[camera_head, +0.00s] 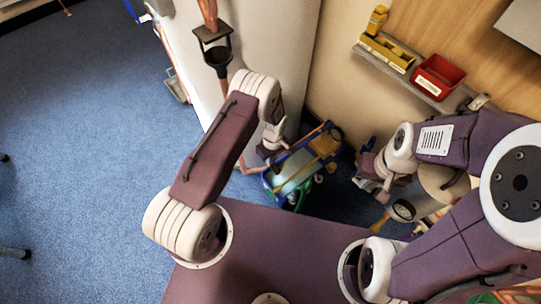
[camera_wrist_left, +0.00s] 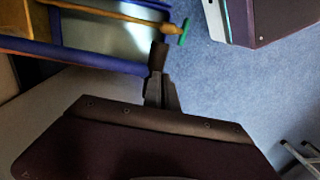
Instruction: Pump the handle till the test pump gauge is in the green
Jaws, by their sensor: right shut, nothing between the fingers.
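What looks like the test pump (camera_head: 292,172), a pale teal tank in a blue frame, stands on the floor beyond my front edge. Its blue frame (camera_wrist_left: 85,55) also fills the upper left of the left wrist view. A tan bar with a green end (camera_wrist_left: 184,31) crosses there. My left gripper (camera_head: 268,150) reaches down at the pump's left side. Its dark fingers (camera_wrist_left: 158,58) come up close to the bar; I cannot tell whether they touch or grip it. My right gripper (camera_head: 370,180) is shut and empty, right of the pump. No gauge reading is legible.
A wall shelf (camera_head: 425,85) holds a red bin (camera_head: 440,76) and yellow items. A white cylinder (camera_head: 255,45) stands behind my left arm. Blue carpet (camera_head: 80,150) is open at left.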

